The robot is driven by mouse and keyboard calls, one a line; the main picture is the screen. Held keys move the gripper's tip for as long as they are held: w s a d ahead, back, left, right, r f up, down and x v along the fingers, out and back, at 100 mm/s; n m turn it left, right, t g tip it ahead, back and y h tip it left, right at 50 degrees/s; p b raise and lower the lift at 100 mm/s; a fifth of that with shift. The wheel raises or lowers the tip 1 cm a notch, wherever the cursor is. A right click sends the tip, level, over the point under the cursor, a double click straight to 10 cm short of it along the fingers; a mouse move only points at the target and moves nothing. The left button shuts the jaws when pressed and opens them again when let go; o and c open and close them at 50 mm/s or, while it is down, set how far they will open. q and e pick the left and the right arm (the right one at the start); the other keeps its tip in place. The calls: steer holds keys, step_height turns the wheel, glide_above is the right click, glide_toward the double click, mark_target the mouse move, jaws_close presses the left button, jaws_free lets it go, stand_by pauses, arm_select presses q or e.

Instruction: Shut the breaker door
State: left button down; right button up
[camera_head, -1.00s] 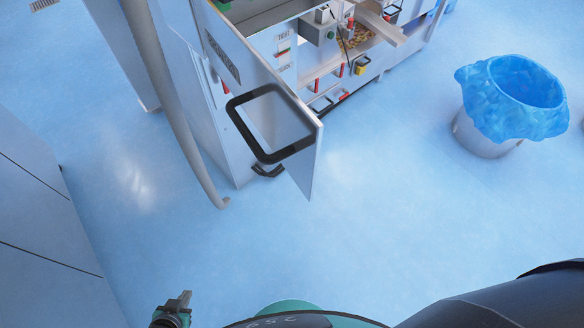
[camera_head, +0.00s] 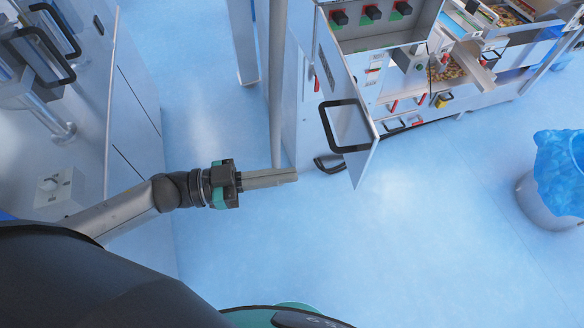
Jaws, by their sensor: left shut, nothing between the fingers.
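The breaker door (camera_head: 352,95) is a light grey panel with a black rectangular frame handle (camera_head: 344,126). It stands swung open from the cabinet (camera_head: 298,100), its free edge toward me. Inside the cabinet opening, a panel with black knobs on green plates (camera_head: 372,12) shows. My left gripper (camera_head: 296,175) reaches in from the left, low in front of the door. Its fingers are shut with nothing between them, pointing right. The fingertips are left of the door handle and apart from it in the picture. My right gripper is not in view.
A grey vertical pipe (camera_head: 276,90) runs beside the cabinet, just behind my left fingers. A bin with a blue liner (camera_head: 560,170) stands at the right. Grey cabinets with black handles (camera_head: 48,55) stand at the left. The blue floor (camera_head: 420,235) right of the door is clear.

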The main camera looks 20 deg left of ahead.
mark_target(360, 164)
arm_select(q)
steer(key=p+x, duration=0.1)
steer(key=x, duration=1)
steer(key=shift+w+d, duration=0.15)
steer(key=shift+d, duration=0.15)
